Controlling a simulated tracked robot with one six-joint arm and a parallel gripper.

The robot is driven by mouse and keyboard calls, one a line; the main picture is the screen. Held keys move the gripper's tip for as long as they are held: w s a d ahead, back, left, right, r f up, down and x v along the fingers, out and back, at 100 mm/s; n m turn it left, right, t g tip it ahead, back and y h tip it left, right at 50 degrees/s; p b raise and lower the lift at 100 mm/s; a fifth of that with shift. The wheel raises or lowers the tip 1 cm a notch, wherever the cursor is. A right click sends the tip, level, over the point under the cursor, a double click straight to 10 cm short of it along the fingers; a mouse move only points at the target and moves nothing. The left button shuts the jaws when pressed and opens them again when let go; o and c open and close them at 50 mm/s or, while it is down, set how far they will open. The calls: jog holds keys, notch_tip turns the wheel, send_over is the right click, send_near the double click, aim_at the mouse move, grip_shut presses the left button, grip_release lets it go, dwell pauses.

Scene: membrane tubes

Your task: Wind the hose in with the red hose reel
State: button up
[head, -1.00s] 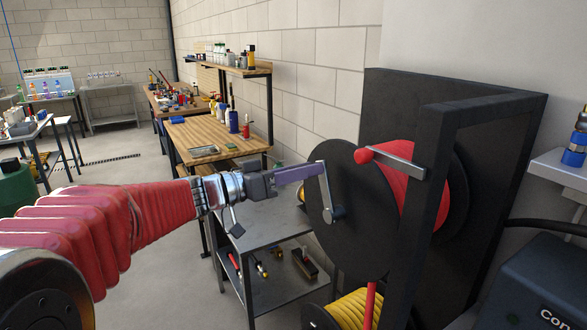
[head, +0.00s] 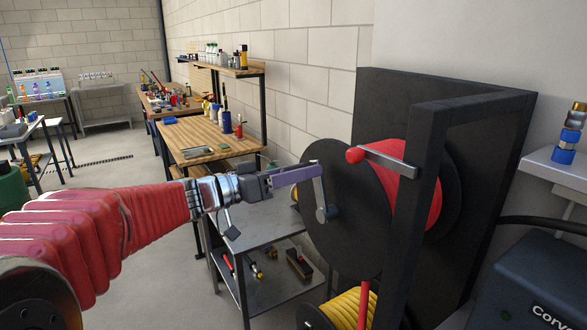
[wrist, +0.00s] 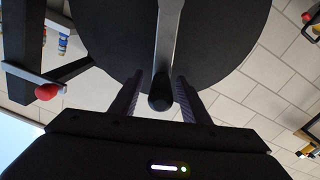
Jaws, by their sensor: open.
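The red hose reel has a black side disc (head: 345,235) and red hose (head: 410,200) wound on its drum, inside a black frame. A grey crank arm (head: 320,190) runs up from the disc's hub. In the wrist view the crank's dark knob (wrist: 160,101) lies between my two fingers, which stand apart on either side of it. My gripper (head: 312,169), with purple fingers, is open at the crank's upper end. It also shows in the wrist view (wrist: 160,84). The fingers hide the knob in the head view.
A bar with a red ball knob (head: 355,155) crosses the frame just right of the crank. A yellow hose reel (head: 350,308) sits below. A grey metal cart (head: 262,222) stands behind my gripper. A dark blue machine (head: 535,285) is at right. Open floor lies at left.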

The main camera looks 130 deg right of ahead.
jog(key=v, duration=1.4)
jog(key=shift+s, duration=0.1)
